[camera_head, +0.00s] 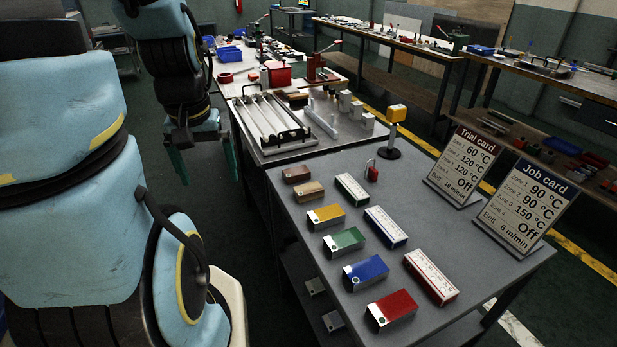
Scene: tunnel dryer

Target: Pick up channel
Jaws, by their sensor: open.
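My gripper (205,172) hangs left of the tables, fingers pointing down. It is open, its two green fingers wide apart with nothing between them. It is apart from the bars.
The near grey table (300,240) carries several coloured boxes, a yellow-topped post (396,125), a trial card (462,165) and a job card (526,207). Small grey blocks (357,109) stand right of the strip. A red press (318,66) and blue bins stand farther back. Open floor lies left of the tables.

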